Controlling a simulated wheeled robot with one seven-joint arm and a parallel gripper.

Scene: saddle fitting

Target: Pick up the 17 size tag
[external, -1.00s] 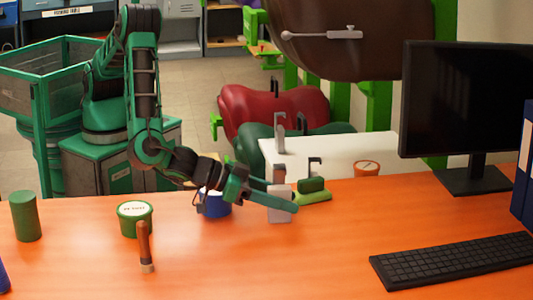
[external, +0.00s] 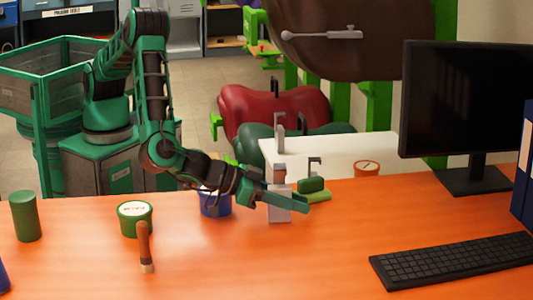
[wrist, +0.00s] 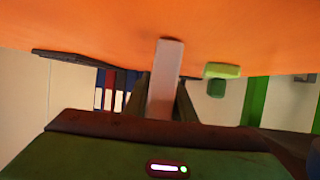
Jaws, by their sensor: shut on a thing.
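A pale grey, upright tag-like block (external: 279,214) stands at the far edge of the orange table in the external view. No number can be read on it. My gripper (external: 288,197) reaches across it from the left, with the green fingers at its upper part. In the wrist view the pale block (wrist: 166,72) runs between my two dark fingers (wrist: 163,95), which are shut on it. Its lower end looks close to the table; whether it touches cannot be told. The fingers hide part of it.
A green item (external: 312,187) sits just right of my gripper, and a blue tub (external: 215,205) stands under my wrist. A green tub (external: 135,219), a wooden-handled tool (external: 145,245) and a keyboard (external: 450,262) lie around clear table at front centre.

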